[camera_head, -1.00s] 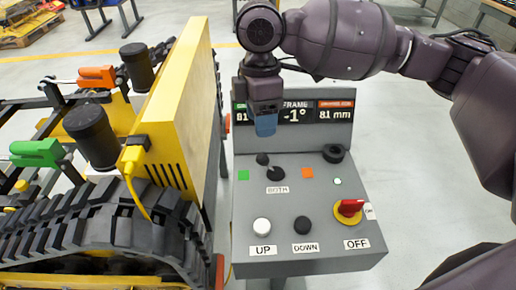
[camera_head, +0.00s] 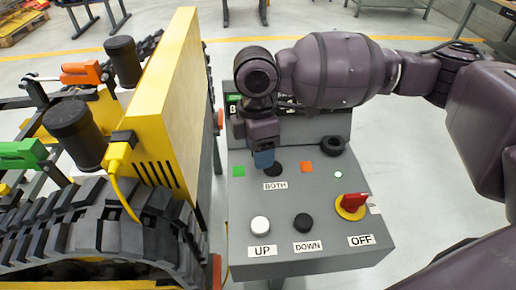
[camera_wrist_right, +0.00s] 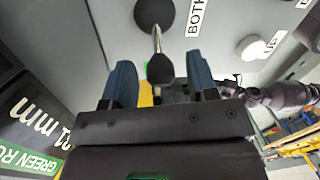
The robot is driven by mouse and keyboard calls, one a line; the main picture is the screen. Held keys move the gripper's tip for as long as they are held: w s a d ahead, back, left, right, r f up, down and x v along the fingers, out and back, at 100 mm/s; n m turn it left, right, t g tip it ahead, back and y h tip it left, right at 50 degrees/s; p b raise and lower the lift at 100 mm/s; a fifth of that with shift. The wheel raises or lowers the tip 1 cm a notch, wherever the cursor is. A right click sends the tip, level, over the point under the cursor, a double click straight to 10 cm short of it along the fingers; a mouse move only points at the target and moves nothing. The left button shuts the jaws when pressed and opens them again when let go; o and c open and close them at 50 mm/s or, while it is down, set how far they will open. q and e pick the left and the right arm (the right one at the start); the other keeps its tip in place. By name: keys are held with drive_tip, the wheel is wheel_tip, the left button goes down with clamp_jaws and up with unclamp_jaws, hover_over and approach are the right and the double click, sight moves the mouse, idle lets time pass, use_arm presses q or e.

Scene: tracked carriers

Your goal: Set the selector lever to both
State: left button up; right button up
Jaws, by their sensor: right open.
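The selector lever has a black round base (camera_head: 273,171) on the grey sloped panel, behind the BOTH label (camera_head: 275,186). Its knob is hidden by my right gripper (camera_head: 264,158) in the head view. In the right wrist view the lever's metal shaft and black knob (camera_wrist_right: 160,69) show, with the knob between the two blue fingertips of my open right gripper (camera_wrist_right: 160,80). I cannot tell whether either finger touches it.
The display behind is mostly covered by my arm. A yellow tracked carrier (camera_head: 165,110) stands close on the left.

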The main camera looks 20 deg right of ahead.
drive_tip(key=shift+f, duration=0.1)
clamp_jaws()
idle(0.3)
